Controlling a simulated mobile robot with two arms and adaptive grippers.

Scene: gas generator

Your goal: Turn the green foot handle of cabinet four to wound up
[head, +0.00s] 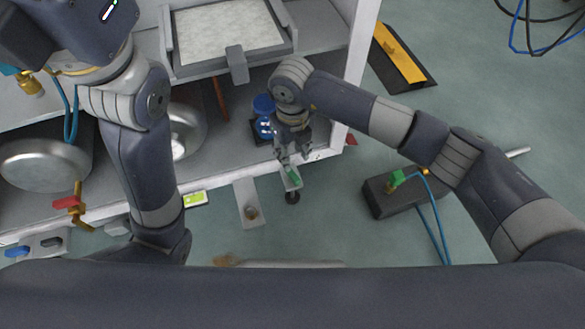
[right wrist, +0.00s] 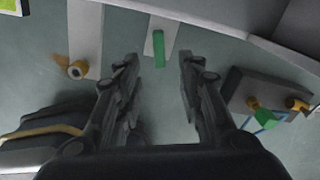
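The green foot handle (head: 293,176) sits on a light metal foot plate under the front edge of the white cabinet. In the right wrist view the green handle (right wrist: 159,48) shows as a small upright green bar, between and just beyond my fingertips. My right gripper (head: 294,153) is above the handle, pointing down at it. In the right wrist view its two fingers (right wrist: 159,62) are spread apart with nothing between them; contact with the handle does not show. My left arm rises at the left, and its gripper cannot be made out.
A neighbouring foot bracket (head: 247,190) with a brass knob is left of the handle. A dark block (head: 393,190) with a green valve and blue hoses lies on the floor at right. The cabinet shelf edge (head: 225,178) borders the handle. Open floor lies in front.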

